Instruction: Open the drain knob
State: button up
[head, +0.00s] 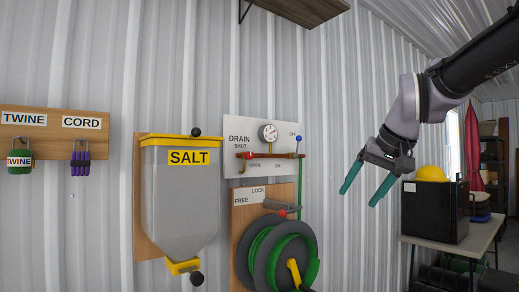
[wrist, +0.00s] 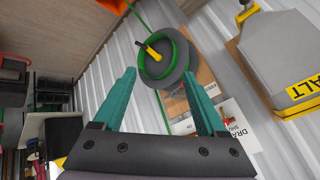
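The white drain panel (head: 233,128) is on the corrugated wall in the middle of the head view, marked DRAIN, SHUT and OPEN. A small red part (head: 243,155) sits between SHUT and OPEN at its left; its exact turn is too small to tell. The panel also shows in the wrist view (wrist: 247,135) at lower right, partly hidden by a finger. My gripper (head: 359,198) is open and empty, to the right of the panel and apart from it. Its two teal fingers are spread in the wrist view (wrist: 160,74).
A round gauge (head: 268,133) and a blue-tipped lever (head: 299,139) share the panel. A green hose reel (head: 277,255) hangs below. A salt hopper (head: 180,200) is at left. A table (head: 478,240) with a black box (head: 433,210) stands at right.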

jog(key=w+a+r+n+y, duration=0.1)
jog(key=w+a+r, duration=0.2)
jog(key=w, duration=0.3)
jog(key=w+a+r+n+t+y, duration=0.1)
jog(key=w+a+r+n, duration=0.1)
jog(key=w+r, duration=0.35)
jog(key=w+a+r+n+y, duration=0.1)
jog(key=w+a+r, duration=0.15)
jog(key=w, duration=0.55)
jog(key=n+t+y, duration=0.2)
jog(key=n+y, duration=0.1)
jog(key=n, duration=0.1)
send_near(251, 154)
jog(key=x, duration=0.9)
jog(key=shift+f, duration=0.1)
jog(key=shift+c, duration=0.2)
grip_shut()
